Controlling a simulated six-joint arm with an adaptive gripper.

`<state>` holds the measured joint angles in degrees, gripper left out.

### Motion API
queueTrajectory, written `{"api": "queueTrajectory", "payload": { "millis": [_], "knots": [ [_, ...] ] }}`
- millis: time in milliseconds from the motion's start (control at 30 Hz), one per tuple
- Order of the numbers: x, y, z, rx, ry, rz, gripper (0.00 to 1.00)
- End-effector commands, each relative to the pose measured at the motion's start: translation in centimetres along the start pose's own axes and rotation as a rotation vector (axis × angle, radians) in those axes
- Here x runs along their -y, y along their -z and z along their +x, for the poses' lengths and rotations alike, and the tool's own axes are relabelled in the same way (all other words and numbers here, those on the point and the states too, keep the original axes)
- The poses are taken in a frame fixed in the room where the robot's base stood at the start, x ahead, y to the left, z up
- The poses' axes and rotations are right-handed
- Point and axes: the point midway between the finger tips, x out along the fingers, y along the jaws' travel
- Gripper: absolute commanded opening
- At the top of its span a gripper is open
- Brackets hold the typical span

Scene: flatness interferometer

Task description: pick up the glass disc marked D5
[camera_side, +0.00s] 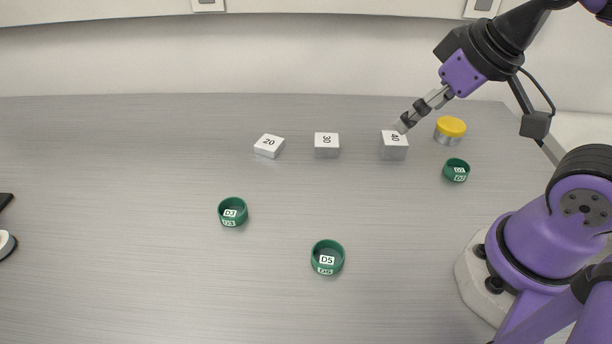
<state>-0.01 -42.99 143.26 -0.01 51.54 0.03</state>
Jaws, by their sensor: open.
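The disc marked D5 (327,260) sits in a green ring-shaped holder (328,246) at the front middle of the table. A second label, which looks like D6, shows on the front of that holder. The clear glass itself is hard to make out. My gripper (402,127) is open, tilted down to the left, at the block marked 40, up and to the right of the D5 holder. I cannot tell whether its fingertips touch the block. Nothing shows between the fingers.
Metal blocks marked 20 (268,146), 30 (327,146) and 40 (394,149) stand in a row behind. Other green holders stand at left (232,212) and right (456,170). A yellow-lidded tin (450,129) is at the back right. The grey table (120,220) is clear around the D5 holder.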

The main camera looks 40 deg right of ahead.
Motion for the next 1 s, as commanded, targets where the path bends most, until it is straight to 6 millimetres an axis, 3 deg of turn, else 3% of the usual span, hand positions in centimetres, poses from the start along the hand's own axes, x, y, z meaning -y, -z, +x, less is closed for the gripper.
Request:
{"api": "queueTrajectory", "payload": {
  "millis": [367,467,600,800,1000],
  "knots": [
    [0.6,0.2,0.2,0.023,0.014,-0.019,0.94],
    [2.6,0.7,1.0,0.094,0.050,-0.074,0.94],
    [7.3,1.0,2.8,0.243,0.102,-0.198,0.94],
    [13.6,-0.5,5.4,0.419,0.116,-0.359,0.94],
    [16.2,-2.0,6.9,0.486,0.106,-0.424,0.94]
  ]
}}
